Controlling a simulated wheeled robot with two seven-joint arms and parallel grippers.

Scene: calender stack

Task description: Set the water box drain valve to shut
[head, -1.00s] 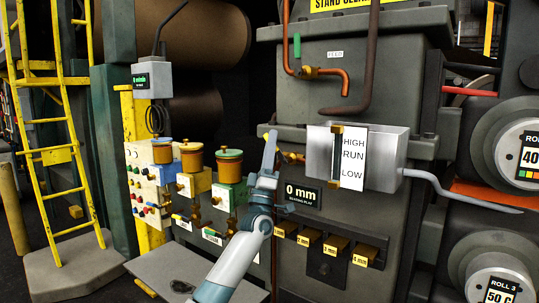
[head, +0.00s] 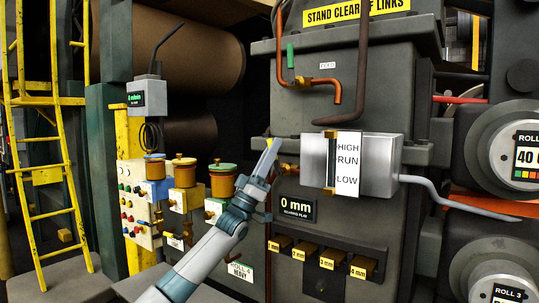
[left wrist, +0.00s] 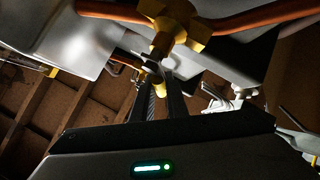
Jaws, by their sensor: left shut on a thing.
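The water box (head: 378,165) is a silver box with a sight gauge marked HIGH, RUN and LOW (head: 347,163). A brass valve (head: 289,171) sticks out from its left side. The brass valve body also shows at the top of the left wrist view (left wrist: 178,20). My left gripper (head: 269,146) is just left of the valve, tilted up and to the right. In the left wrist view its fingers (left wrist: 160,88) are shut on a small yellow handle (left wrist: 153,78) below the valve body. The fingers hide most of the handle. My right gripper is not in view.
A copper pipe (head: 337,90) and a brown pipe (head: 364,60) hang above the box. A grey pipe (head: 455,200) runs off to its right. Brass pots (head: 184,170) stand left of my arm. Labelled gauge blocks (head: 305,252) sit below the 0 mm display (head: 297,207).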

